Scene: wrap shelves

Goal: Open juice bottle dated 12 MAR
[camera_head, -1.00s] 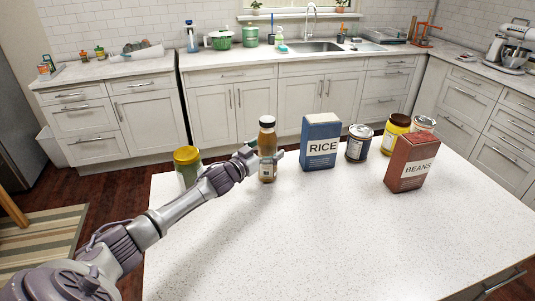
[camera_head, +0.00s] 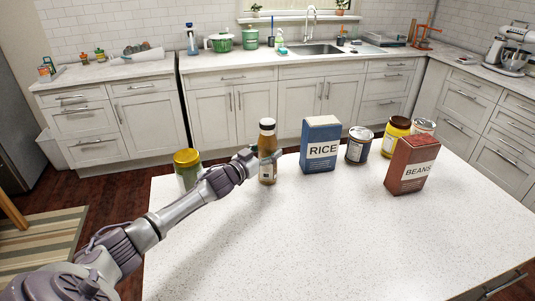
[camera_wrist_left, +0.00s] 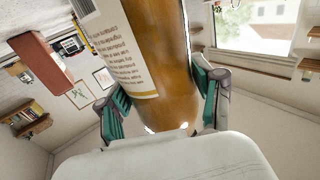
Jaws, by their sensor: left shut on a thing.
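The juice bottle (camera_head: 267,140) is a brown, amber-filled bottle with a dark cap and a white neck band, upright at the far side of the white island. My left gripper (camera_head: 265,160) is shut around its body from the left. In the left wrist view the bottle (camera_wrist_left: 175,60) fills the middle, between the two teal-padded fingers of the gripper (camera_wrist_left: 160,103). A white label with small print (camera_wrist_left: 122,50) shows there, but no date can be read. My right gripper is not in view.
A jar with a yellow lid (camera_head: 187,168) stands left of the bottle. To its right are a blue rice box (camera_head: 321,145), a dark can (camera_head: 358,146), a yellow jar (camera_head: 396,134), another can (camera_head: 424,126) and a red beans box (camera_head: 411,165). The island's front (camera_head: 330,235) is clear.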

